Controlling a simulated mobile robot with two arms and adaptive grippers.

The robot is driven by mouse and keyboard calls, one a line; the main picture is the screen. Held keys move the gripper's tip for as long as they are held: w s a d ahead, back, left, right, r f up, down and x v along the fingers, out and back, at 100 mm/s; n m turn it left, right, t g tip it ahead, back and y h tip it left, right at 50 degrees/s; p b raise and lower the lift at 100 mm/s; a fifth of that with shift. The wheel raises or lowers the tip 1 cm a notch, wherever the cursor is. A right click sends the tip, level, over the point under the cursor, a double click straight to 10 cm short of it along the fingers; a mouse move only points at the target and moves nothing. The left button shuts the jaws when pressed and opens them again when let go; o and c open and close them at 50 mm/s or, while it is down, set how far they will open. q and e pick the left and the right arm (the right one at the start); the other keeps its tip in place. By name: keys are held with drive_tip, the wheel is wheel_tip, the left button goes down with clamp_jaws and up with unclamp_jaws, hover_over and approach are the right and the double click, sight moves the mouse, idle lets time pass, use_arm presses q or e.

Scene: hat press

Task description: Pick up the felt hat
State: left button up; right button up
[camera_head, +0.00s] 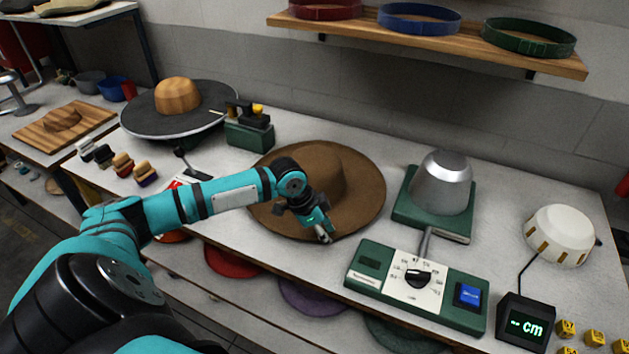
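The brown felt hat (352,190) lies crown up, brim down, on the white worktable (240,280) in the middle of the camera_head view. My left arm reaches in from the left, across the hat's left side, and hides part of the brim and crown. My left gripper (324,236) points down at the front edge of the brim. Its fingertips are small and close together, and I cannot tell whether they grip the brim or only sit over or beside it. My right gripper is not in view.
Right of the hat is a green press with a metal dome (442,182) and a control box (418,285). A white dome (560,235) stands farther right. A wooden block on a round dark stand (178,95) is at the back left. A shelf (430,38) hangs above.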

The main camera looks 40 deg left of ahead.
use_arm(q)
clamp_jaws()
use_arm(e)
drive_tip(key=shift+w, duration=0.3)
use_arm(q)
drive_tip(key=shift+r, duration=0.1)
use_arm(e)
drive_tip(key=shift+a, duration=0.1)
use_arm(q)
wheel_tip(320, 180, up, 9)
drive_tip(key=shift+r+b, duration=0.1)
drive_tip(key=shift+b, duration=0.65)
drive_tip(key=shift+r, duration=0.4)
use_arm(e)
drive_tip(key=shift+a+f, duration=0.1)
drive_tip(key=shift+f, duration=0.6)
